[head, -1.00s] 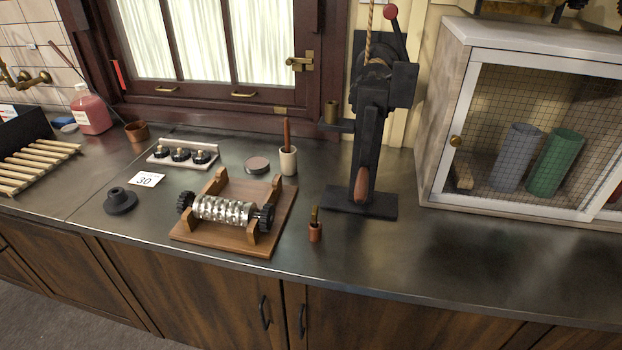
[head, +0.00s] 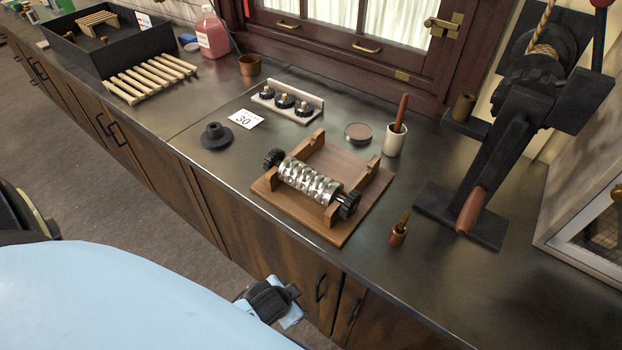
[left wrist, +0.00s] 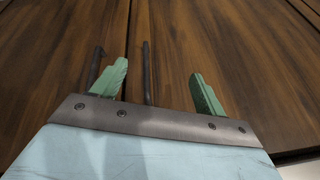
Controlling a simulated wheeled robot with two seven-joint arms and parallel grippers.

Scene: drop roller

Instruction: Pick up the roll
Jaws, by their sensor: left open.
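The roll (head: 309,182) is a shiny metal cylinder with a patterned surface and a black toothed wheel at each end. It lies across the uprights of a wooden stand (head: 345,160) on the dark counter. My left gripper (left wrist: 159,70) shows two green fingers spread apart with nothing between them. It faces the brown wooden cabinet doors, and dark bar handles show behind the fingers. In the head view, a dark and light-blue part of my left arm is low in front of the cabinets, below the counter and apart from the roll; the fingers cannot be made out there.
The counter's front edge (head: 232,190) runs close by.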

